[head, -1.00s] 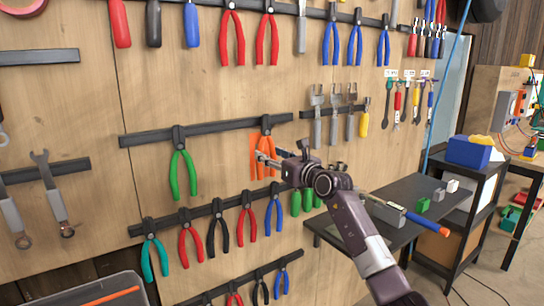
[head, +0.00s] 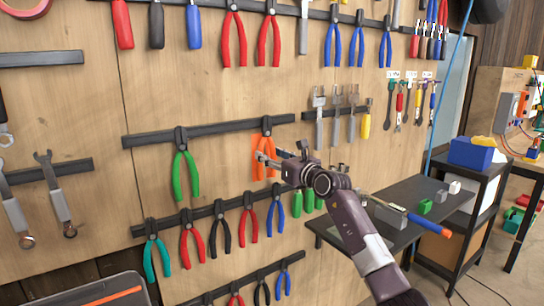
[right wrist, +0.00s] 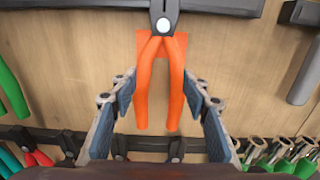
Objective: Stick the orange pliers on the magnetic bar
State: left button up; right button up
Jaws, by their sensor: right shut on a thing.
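The orange pliers (head: 267,146) hang handles down at the right part of the dark magnetic bar (head: 225,127). In the right wrist view the pliers (right wrist: 146,85) have their dark head up against the bar (right wrist: 235,5), and an orange patch (right wrist: 178,42) shows behind them on the board. My right gripper (head: 264,157) is at the handles, shut on the pliers; in the wrist view its fingers (right wrist: 160,92) stand on either side of the handles. Finger contact is not clear there. My left gripper is out of view.
Green pliers (head: 184,174) hang left on the same bar. A lower bar (head: 205,213) holds several pliers close below my gripper. A dark shelf (head: 400,208) with small blocks and a tool stands to the right.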

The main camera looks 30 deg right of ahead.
jog(key=shift+w+r, duration=0.15)
jog(key=shift+r, duration=0.05)
jog(key=o, duration=1.1)
jog(key=shift+c, duration=0.2)
jog(key=o, duration=0.4)
jog(key=shift+w+f, duration=0.1)
jog(key=shift+f, duration=0.15)
